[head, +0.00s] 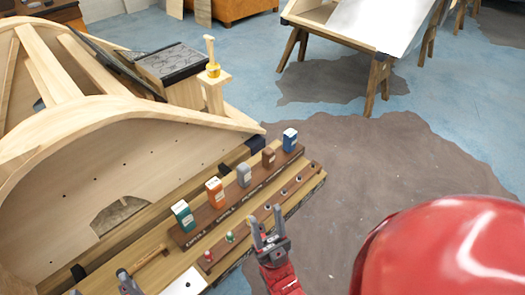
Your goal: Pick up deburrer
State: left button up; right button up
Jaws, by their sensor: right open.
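No tool here can be identified with certainty as the deburrer. Small tools stand in a narrow wooden rack (262,208) along the bench's front edge: one with a red top (208,257) and one with a green top (229,238). My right gripper (264,225) is open, its two dark fingers pointing up over the rack, just right of the green-topped tool. Nothing shows between its fingers. It hides part of the rack. Grey parts that look like my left gripper (128,282) show at the bottom left edge, mostly cut off.
Several small coloured boxes stand on a labelled wooden strip (228,207) behind the rack. A large curved wooden frame (120,135) fills the left. A light wooden handle (150,262) lies on the bench. A yellow item (213,69) sits on a post. Floor to the right is clear.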

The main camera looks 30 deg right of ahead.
aim_at(268, 155)
jog(key=u, duration=1.55)
jog(key=z, duration=2.4)
jog(key=i+l+z, duration=0.25)
jog(key=i+l, duration=0.15)
